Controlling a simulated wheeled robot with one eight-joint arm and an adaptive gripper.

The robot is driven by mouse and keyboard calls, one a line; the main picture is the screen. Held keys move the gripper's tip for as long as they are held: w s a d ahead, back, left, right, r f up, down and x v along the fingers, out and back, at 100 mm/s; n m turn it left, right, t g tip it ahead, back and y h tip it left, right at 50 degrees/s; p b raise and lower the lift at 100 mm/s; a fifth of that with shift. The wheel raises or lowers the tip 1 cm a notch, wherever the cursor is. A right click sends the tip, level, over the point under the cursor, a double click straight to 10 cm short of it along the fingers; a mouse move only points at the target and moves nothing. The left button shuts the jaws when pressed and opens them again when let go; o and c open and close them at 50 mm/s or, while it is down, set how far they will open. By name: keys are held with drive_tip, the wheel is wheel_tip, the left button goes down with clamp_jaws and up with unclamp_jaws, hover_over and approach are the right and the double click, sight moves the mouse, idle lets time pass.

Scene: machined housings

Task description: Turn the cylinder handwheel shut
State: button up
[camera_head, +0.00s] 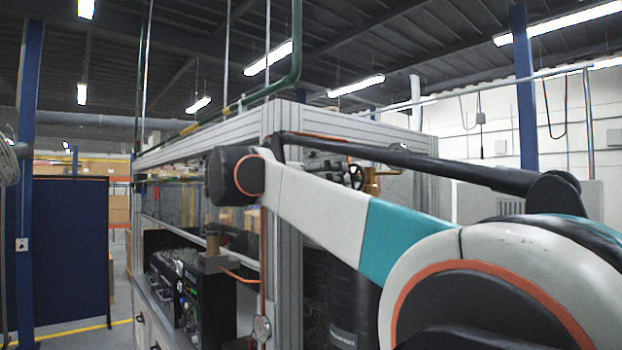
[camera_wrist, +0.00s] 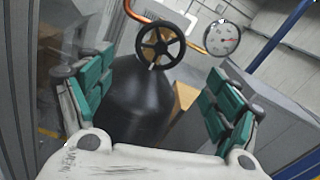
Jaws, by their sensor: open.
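The handwheel (camera_wrist: 160,46) is a black spoked ring with a brass-coloured hub. It is at the top middle of the wrist view, above the dark cylinder (camera_wrist: 138,100). My gripper (camera_wrist: 160,78) is open, its green-padded fingers spread left and right of the cylinder's shoulder in the picture. The wheel appears beyond the fingertips, and nothing is between the pads. In the head view, the handwheel (camera_head: 357,176) shows small behind my arm, beside brass fittings, with the black cylinder (camera_head: 352,300) below.
A round gauge (camera_wrist: 222,39) and copper pipe (camera_wrist: 140,10) are close to the wheel. An aluminium frame post (camera_head: 283,240) stands near the cylinder. Black equipment (camera_head: 208,295) sits inside the frame at left. A blue panel (camera_head: 70,250) stands farther left.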

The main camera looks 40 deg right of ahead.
sight(352, 180)
drive_tip(key=d, duration=0.6)
drive_tip(key=d+p, duration=0.1)
drive_tip(key=d, duration=0.3)
drive_tip(key=shift+w, duration=0.4)
drive_tip(key=shift+a, duration=0.1)
drive_tip(key=c, duration=1.1)
